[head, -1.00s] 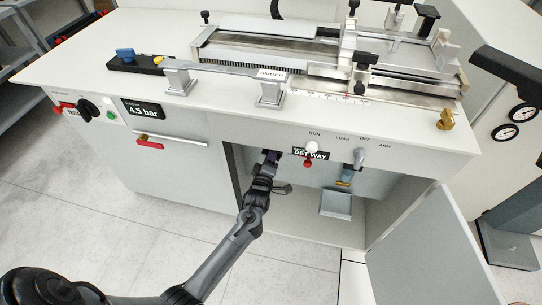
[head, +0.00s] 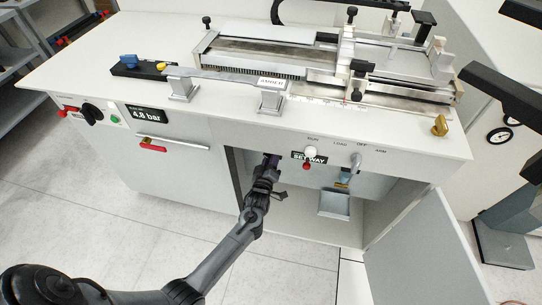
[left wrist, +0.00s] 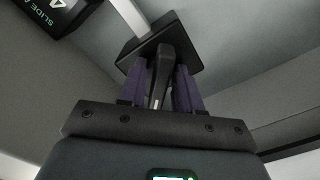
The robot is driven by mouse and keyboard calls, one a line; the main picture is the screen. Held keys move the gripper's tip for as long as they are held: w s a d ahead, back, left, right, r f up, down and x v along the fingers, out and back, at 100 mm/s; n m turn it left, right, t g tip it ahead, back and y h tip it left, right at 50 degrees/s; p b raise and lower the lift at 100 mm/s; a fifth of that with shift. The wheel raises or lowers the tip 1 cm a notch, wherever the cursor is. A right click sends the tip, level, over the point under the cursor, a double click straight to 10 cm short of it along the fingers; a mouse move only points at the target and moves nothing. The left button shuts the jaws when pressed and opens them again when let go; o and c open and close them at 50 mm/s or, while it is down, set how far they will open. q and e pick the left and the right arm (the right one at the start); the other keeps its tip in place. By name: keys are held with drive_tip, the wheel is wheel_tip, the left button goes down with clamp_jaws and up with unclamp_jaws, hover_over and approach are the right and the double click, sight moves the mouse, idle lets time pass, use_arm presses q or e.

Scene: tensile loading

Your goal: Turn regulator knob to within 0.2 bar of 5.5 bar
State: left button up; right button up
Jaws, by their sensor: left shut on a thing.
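The pressure display (head: 148,114) on the front panel reads 4.8 bar. My left gripper (head: 270,162) reaches into the open cabinet bay under the bench top. In the left wrist view, its purple fingers (left wrist: 160,90) are shut on a dark knob (left wrist: 160,68), gripping its narrow upright part from both sides. A dark square plate sits just behind the knob. In the head view the knob is hidden by the gripper and the bay's shadow. My right gripper is not in view.
The bay's open door (head: 432,235) stands at the right. A grey tray (head: 334,203) and the selector lever (head: 356,160) are right of my gripper. A black rotary switch (head: 91,115) is on the front panel's left. The floor in front is clear.

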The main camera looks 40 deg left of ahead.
use_arm(q)
drive_tip(key=m+p, duration=0.2)
drive_tip(key=m, duration=0.2)
drive_tip(key=shift+m, duration=0.4)
idle(0.4)
drive_tip(key=o, duration=0.7)
drive_tip(key=shift+o, duration=0.2)
drive_tip(key=p+v, duration=0.3)
drive_tip(key=v, duration=0.7)
drive_tip(key=shift+s+d, duration=0.25)
drive_tip(key=shift+s, duration=0.1)
